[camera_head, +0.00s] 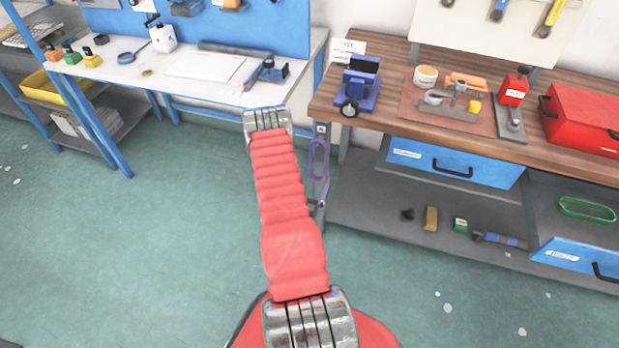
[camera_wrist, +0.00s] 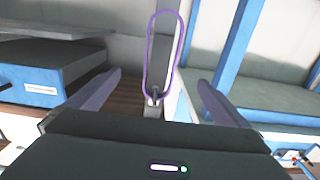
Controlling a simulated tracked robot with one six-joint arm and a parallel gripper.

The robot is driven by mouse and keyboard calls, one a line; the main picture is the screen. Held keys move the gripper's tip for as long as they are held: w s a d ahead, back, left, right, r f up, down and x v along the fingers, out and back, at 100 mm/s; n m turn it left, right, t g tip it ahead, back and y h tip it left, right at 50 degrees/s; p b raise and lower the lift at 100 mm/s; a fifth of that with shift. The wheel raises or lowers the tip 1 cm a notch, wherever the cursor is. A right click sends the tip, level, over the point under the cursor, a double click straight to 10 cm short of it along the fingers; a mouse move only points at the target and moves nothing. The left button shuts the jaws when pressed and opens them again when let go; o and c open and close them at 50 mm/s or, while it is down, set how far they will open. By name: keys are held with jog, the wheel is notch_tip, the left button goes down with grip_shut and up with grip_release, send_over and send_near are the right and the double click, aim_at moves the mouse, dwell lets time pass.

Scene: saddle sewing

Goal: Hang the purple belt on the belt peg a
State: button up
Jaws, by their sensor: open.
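The purple belt (camera_head: 312,161) is a thin, long loop hanging upright at the left end of the wooden workbench. In the wrist view, which looks upside down, the belt (camera_wrist: 147,55) shows between and beyond my fingers. Its end meets a small metal peg (camera_wrist: 154,97) and appears to hang around it. My gripper (camera_wrist: 156,93) is open, with a finger on each side of the peg and a gap to the belt on both sides. In the head view my gripper is not clearly seen; my red arm is in front.
The wooden workbench (camera_head: 375,136) holds a blue machine (camera_head: 361,88) near the peg end. A blue drawer (camera_head: 455,166) is below its top. A green loop (camera_head: 587,210) lies at the lower right. A white table (camera_head: 135,70) stands left, and the floor between is clear.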

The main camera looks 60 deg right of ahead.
jog(key=s+a, duration=0.1)
jog(key=a, duration=0.6)
jog(key=shift+a, duration=0.35)
dwell(2.7)
jog(key=shift+s+f, duration=0.1)
dwell(0.6)
